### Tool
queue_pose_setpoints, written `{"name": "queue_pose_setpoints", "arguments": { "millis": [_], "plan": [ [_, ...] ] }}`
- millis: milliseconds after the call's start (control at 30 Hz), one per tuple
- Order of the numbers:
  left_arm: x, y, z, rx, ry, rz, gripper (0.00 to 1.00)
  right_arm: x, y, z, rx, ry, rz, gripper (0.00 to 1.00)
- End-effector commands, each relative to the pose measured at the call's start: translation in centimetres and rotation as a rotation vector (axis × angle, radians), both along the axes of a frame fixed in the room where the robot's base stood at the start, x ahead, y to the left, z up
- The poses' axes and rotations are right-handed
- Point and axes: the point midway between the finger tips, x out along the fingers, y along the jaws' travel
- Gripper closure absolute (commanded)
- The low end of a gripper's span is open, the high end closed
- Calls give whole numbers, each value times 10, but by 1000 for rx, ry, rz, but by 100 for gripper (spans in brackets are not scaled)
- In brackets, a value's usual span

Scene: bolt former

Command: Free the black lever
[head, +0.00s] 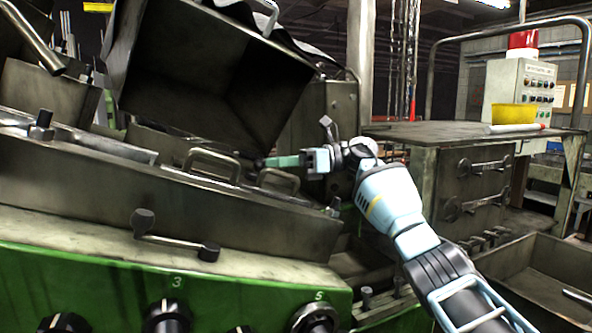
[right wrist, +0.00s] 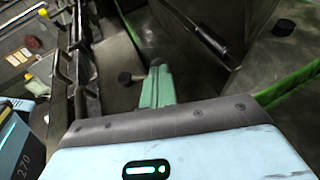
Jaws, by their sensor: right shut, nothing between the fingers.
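My right gripper (head: 285,161) reaches in from the right, its green fingers shut and pointing left, with nothing held between them. A small dark knob (head: 259,163) shows right at its fingertips in the head view; whether they touch I cannot tell. A dark lever with a knob at each end (head: 175,240) lies on the machine's front ledge, well left of and below the gripper. Which of these is the black lever is unclear. My left gripper is out of view.
A large open metal hood (head: 215,75) hangs above the fingertips. Metal handles (head: 212,163) stand up close left of the gripper. The green front panel (head: 240,297) carries dials. A metal cabinet (head: 425,185) stands at right, with a yellow bin (head: 512,113) on top.

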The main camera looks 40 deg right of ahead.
Motion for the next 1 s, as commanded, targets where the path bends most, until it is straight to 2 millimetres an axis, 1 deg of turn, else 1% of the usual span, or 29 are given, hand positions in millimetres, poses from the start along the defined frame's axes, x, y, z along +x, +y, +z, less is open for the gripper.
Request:
{"name": "queue_pose_setpoints", "arguments": {
  "millis": [300,500,1000],
  "plan": [
    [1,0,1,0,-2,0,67,18,7,4,-2,3,-3,100],
    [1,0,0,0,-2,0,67,26,12,7,-3,4,-4,100],
    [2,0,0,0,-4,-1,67,33,18,10,-2,3,-4,100]
  ]
}}
